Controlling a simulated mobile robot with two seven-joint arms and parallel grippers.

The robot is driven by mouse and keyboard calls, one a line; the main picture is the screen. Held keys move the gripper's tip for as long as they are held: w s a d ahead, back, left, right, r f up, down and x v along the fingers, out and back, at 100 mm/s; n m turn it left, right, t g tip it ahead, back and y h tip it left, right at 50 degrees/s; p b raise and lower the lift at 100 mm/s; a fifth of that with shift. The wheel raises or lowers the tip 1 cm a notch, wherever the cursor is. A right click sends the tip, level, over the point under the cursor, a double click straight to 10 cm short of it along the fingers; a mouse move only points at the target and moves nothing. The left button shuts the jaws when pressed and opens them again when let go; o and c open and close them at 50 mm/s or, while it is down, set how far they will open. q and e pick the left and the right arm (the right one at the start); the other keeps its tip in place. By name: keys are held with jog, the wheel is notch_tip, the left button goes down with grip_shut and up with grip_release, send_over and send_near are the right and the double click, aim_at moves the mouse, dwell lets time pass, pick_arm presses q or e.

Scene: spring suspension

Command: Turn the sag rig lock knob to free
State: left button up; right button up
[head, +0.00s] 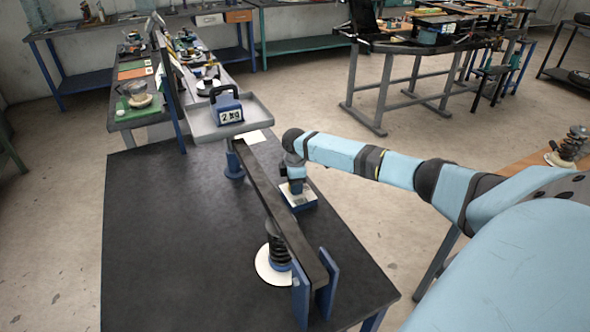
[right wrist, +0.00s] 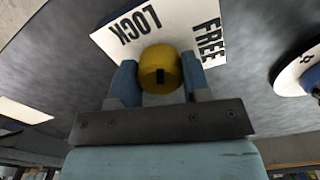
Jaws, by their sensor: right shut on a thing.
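The yellow lock knob (right wrist: 158,66) is in the right wrist view, in front of a white label plate (right wrist: 110,38) lettered LOCK on the left and FREE on the right. A dark mark shows on the knob's near face; I cannot tell which word it points to. My right gripper (head: 294,180) is shut on the knob, with one blue finger on each side. In the head view the plate (head: 299,197) lies beside the rig's long dark beam (head: 268,190), and the gripper hides the knob. My left gripper is not in view.
A blue 2 kg weight (head: 226,105) stands on a grey tray (head: 262,117) at the beam's far end. A dark spring (head: 278,246) stands on a white disc beneath the beam, near the blue uprights (head: 327,283). The black bench top (head: 165,235) is clear on the left.

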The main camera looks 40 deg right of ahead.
jog(key=m+p, duration=0.3)
jog(key=p, duration=0.1)
jog(key=shift+s+r+m, duration=0.1)
jog(key=shift+r+m, duration=0.2)
jog(key=shift+m, duration=0.1)
jog(key=m+p, duration=0.5)
jog(key=shift+a+f+p, duration=0.1)
jog(key=shift+p, duration=0.25)
jog(key=shift+f+m+p, duration=0.1)
jog(key=shift+m+p, duration=0.65)
jog(key=shift+m, duration=0.45)
jog(key=shift+m+p, duration=0.3)
jog(key=shift+m, duration=0.1)
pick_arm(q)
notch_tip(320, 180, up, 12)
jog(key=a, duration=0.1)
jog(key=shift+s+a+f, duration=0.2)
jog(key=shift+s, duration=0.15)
pick_arm(e)
jog(key=shift+m, duration=0.3)
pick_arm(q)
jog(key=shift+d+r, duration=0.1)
pick_arm(e)
jog(key=shift+f, duration=0.1)
jog(key=o, duration=0.9)
